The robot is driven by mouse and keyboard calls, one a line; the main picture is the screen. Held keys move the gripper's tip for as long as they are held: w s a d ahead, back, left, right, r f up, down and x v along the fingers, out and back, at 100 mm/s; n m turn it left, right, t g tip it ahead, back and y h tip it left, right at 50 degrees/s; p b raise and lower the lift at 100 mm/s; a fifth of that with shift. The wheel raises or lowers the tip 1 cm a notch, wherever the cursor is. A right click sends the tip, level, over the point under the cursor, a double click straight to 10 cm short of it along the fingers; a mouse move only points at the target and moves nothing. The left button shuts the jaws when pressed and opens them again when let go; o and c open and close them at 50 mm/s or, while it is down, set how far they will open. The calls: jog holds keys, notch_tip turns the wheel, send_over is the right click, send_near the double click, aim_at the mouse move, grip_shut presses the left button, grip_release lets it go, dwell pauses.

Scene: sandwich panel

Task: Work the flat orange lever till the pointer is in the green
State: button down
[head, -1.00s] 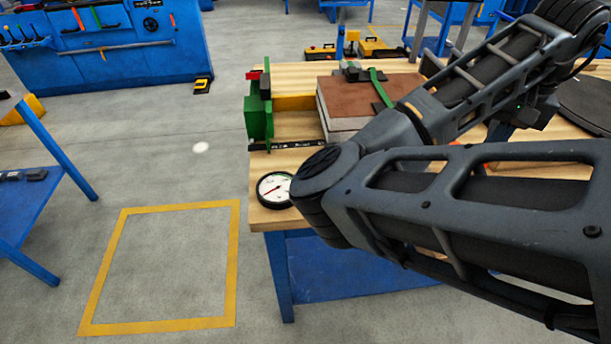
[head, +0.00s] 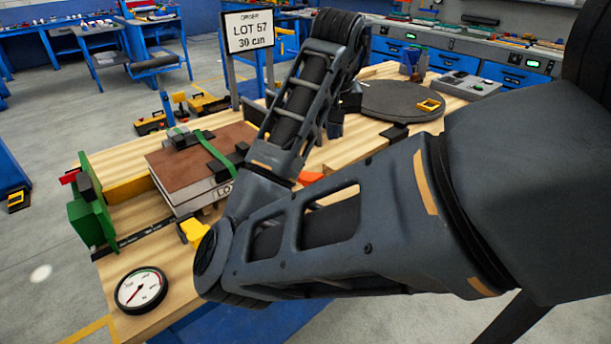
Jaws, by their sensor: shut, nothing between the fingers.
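A round gauge (head: 141,290) with a black rim, white face and thin red pointer lies at the table's near left corner. Its face is small, and I cannot tell for sure whether the pointer is in a green part. An orange piece (head: 312,178) shows on the table just behind my arm; it may be the flat lever, but most of it is hidden. My arm crosses the middle of the view and bends up and over the table. My gripper's fingers are hidden behind the arm links.
A brown-topped stack (head: 198,158) with a green strap sits beside a green clamp block (head: 88,212). A yellow piece (head: 195,231) is close to my elbow. A dark round plate (head: 402,101) and a sign (head: 249,32) stand farther back. Bare wood surrounds the gauge.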

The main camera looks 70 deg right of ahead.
jog(key=s+d+r+h+p, duration=0.1)
jog(key=d+r+h+p, duration=0.15)
jog(key=d+r, duration=0.2)
jog(key=w+a+f+n+t+y+p, duration=0.1)
jog(key=w+a+f+t+p, duration=0.1)
jog(key=a+f, duration=0.5)
jog(key=a, duration=0.3)
jog(key=shift+w+a+f, duration=0.15)
jog(key=shift+w+f, duration=0.1)
jog(key=shift+f, duration=0.15)
jog(key=shift+y, duration=0.25)
